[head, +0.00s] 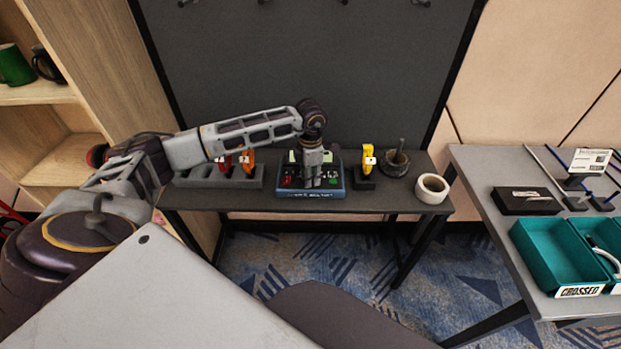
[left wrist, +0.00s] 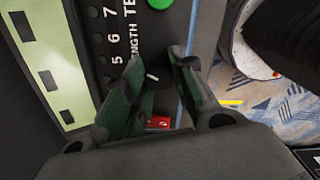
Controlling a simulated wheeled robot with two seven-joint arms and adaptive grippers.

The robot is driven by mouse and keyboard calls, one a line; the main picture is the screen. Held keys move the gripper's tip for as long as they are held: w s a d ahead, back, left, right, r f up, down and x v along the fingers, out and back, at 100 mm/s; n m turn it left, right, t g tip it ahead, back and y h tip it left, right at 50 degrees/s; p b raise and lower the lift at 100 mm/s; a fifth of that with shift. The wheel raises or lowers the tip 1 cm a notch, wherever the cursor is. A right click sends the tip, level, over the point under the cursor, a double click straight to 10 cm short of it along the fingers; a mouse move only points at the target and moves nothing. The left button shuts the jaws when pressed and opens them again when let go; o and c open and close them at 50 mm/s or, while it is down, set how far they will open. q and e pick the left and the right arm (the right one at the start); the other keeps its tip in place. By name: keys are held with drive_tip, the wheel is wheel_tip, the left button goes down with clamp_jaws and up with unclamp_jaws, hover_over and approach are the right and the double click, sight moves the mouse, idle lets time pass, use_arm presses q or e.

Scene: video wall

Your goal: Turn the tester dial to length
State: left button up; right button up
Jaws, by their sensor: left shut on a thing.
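The tester (head: 338,190), a dark box with a blue-grey front edge, sits on the grey bench in the head view. Red buttons show on its left and a green one on its right. My left gripper (head: 313,183) reaches down onto its middle and hides that part. In the left wrist view, the fingers (left wrist: 156,66) are shut on the dark dial (left wrist: 152,80), with a short white mark between them. The printed word ending in "NGTH", part of "TE" and the numbers 5, 6, 7 lie beside the fingers. The dial's exact setting is hard to tell. My right gripper is not in view.
A grey holder (head: 200,176) with red and orange tools stands left of the tester. A yellow tool (head: 368,157), a dark roll (head: 396,163) and a white tape roll (head: 431,188) stand right. A second table holds teal bins (head: 548,262).

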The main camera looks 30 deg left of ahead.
use_arm(q)
drive_tip(key=shift+m, duration=0.7)
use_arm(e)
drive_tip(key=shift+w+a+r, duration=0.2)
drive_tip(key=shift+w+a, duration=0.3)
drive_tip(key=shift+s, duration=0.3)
use_arm(q)
drive_tip(key=o, duration=1)
drive_tip(key=shift+c, duration=0.2)
drive_tip(key=shift+o, duration=0.5)
drive_tip(key=shift+r, duration=0.2)
wheel_tip(320, 180, up, 12)
drive_tip(key=shift+f, duration=0.2)
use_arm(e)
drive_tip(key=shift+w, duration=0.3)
